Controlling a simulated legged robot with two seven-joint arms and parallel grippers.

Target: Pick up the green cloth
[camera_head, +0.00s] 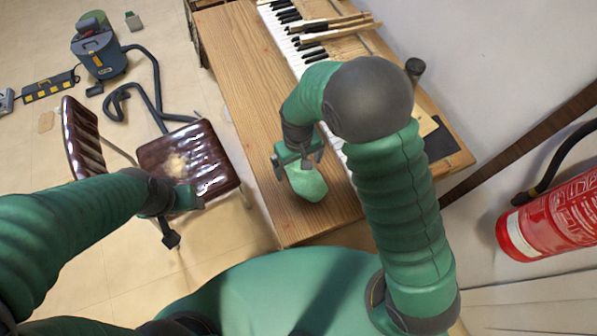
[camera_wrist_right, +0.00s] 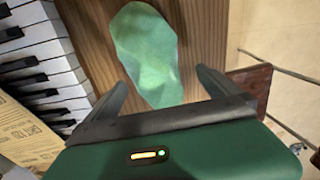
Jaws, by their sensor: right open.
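The green cloth (camera_head: 308,184) lies crumpled on the wooden desk top near its front edge. It also shows in the right wrist view (camera_wrist_right: 148,48), on the wood beside the piano keys.
The piano keys (camera_head: 285,30) run along the desk (camera_head: 240,65), with wooden pieces (camera_head: 340,27) on them. A brown chair (camera_head: 205,155) stands left of the desk. A vacuum cleaner (camera_head: 100,52) is on the floor; a red extinguisher (camera_head: 550,222) is at right. Bare wood lies left of the cloth.

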